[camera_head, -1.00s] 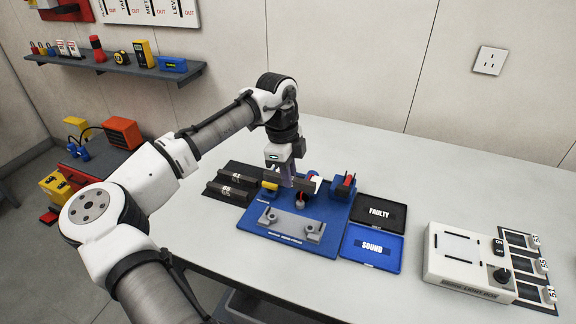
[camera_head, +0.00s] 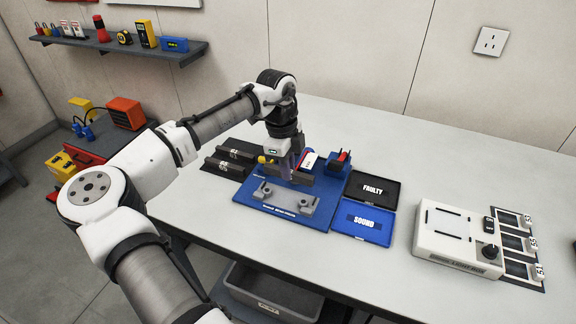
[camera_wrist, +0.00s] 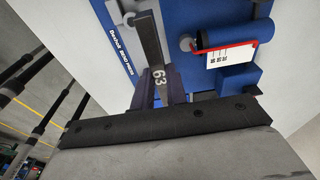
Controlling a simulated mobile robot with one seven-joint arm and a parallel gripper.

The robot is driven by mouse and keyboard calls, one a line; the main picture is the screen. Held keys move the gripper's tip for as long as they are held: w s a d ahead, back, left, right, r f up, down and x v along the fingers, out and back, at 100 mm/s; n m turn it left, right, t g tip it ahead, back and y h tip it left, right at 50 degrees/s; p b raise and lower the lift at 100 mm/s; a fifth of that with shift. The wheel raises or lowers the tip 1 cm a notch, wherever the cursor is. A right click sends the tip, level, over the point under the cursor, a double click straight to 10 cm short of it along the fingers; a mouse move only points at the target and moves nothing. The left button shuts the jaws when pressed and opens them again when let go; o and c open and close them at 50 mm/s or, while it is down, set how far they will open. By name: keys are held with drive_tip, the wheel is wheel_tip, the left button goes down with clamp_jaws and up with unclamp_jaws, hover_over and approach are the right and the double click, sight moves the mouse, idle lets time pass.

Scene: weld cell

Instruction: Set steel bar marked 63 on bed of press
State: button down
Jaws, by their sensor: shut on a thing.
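The steel bar marked 63 (camera_wrist: 158,78) is between the fingers of my gripper (camera_wrist: 168,92) in the wrist view, its number facing the camera. My gripper (camera_head: 291,172) is shut on the bar and holds it over the blue press (camera_head: 245,196). In the head view the bar (camera_head: 305,179) shows partly beside the fingers, behind the grey bed (camera_head: 282,198) with its two raised supports. The bar looks raised and apart from the bed; the exact gap is unclear. Part of the bed is hidden in the wrist view.
A blue cylinder (camera_wrist: 225,35) and a red-edged white card (camera_wrist: 232,58) are beside the bar. Black racks (camera_head: 230,165) stand left. The FAULTY tray (camera_head: 393,190) and SOUND tray (camera_head: 345,232) lie right. A white box with a knob (camera_head: 440,245) stands farther right.

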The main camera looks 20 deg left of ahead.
wheel_tip(320, 180, down, 2)
drive_tip(key=shift+f+b, duration=0.1)
drive_tip(key=shift+b, duration=0.7)
drive_tip(key=shift+f, duration=1.45)
drive_tip(key=shift+f+p, duration=0.1)
drive_tip(key=shift+p, duration=0.4)
drive_tip(key=c, duration=1.3)
unclamp_jaws()
drive_tip(key=shift+r+p, duration=3)
drive_tip(key=shift+r, duration=0.5)
drive_tip(key=shift+d, duration=0.1)
